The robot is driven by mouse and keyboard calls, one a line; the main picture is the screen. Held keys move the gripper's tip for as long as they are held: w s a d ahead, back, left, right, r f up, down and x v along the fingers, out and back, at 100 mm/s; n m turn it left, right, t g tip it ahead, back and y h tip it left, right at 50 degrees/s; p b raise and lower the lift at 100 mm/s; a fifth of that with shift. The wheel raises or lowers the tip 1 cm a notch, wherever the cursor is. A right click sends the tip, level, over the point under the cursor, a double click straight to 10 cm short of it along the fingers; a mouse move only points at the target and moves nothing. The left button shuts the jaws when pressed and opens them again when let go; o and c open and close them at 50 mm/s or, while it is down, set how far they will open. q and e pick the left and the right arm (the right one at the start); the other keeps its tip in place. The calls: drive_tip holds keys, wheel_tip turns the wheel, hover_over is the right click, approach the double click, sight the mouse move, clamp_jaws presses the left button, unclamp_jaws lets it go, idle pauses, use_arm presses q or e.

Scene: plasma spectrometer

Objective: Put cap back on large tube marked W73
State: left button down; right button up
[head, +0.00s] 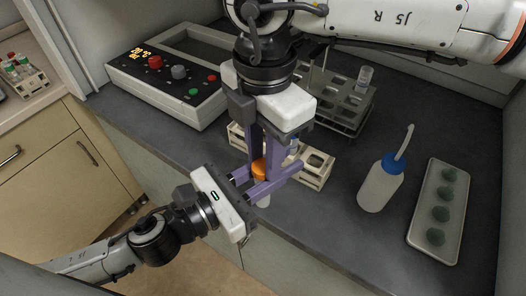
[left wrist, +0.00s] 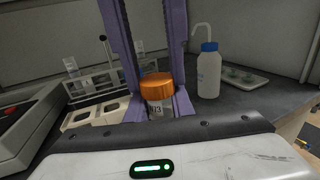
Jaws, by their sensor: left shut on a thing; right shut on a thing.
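The large tube with a white label shows in the left wrist view (left wrist: 160,106); its marking is partly readable and ends in 3. Its lower part shows in the head view (head: 263,198). My left gripper (head: 262,186) is shut on the tube from the left, its purple fingers on either side. The orange cap (head: 259,167) is at the tube's top, also in the left wrist view (left wrist: 156,83). My right gripper (head: 263,160) points down from above and is shut on the cap. I cannot tell whether the cap is seated or only resting there.
A beige rack (head: 316,177) stands just behind the tube, with a grey tube rack (head: 346,112) farther back. A control box (head: 165,88) is at left, a blue-topped wash bottle (head: 381,186) and a tray (head: 449,241) with green lumps at right. The counter edge lies below the grippers.

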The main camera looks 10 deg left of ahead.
drive_tip(key=m, duration=0.2)
drive_tip(key=shift+m, duration=0.4)
drive_tip(key=o, duration=1.1)
drive_tip(key=shift+c, duration=0.2)
drive_tip(key=shift+r, duration=0.1)
wheel_tip(320, 180, up, 12)
